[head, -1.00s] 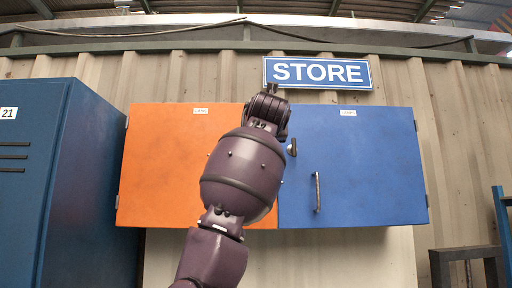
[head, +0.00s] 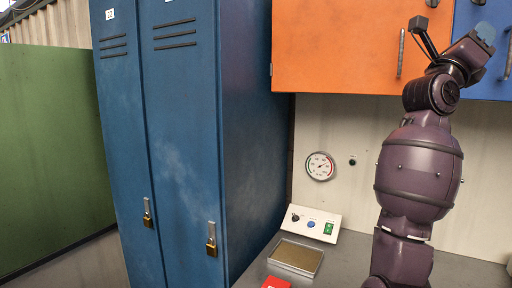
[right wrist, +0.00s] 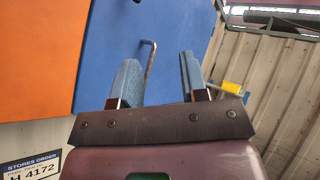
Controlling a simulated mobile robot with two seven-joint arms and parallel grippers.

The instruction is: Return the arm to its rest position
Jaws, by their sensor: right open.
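My right arm rises at the right of the head view. Its right gripper (head: 484,36) is in front of the blue cabinet door (head: 472,80), with blue fingertips. In the right wrist view the two blue fingers of the right gripper (right wrist: 160,72) stand apart with nothing between them. The bent door handle (right wrist: 150,60) shows behind the gap, on the blue door (right wrist: 105,45). I cannot tell how far the handle is from the fingers. My left gripper is in neither view.
The orange cabinet door (head: 330,50) hangs left of the arm. Blue lockers (head: 180,130) with padlocks stand at the left, beside a green panel (head: 50,150). Below are a gauge (head: 320,166), a button box (head: 313,224), a tray (head: 296,257) and a red item (head: 275,283).

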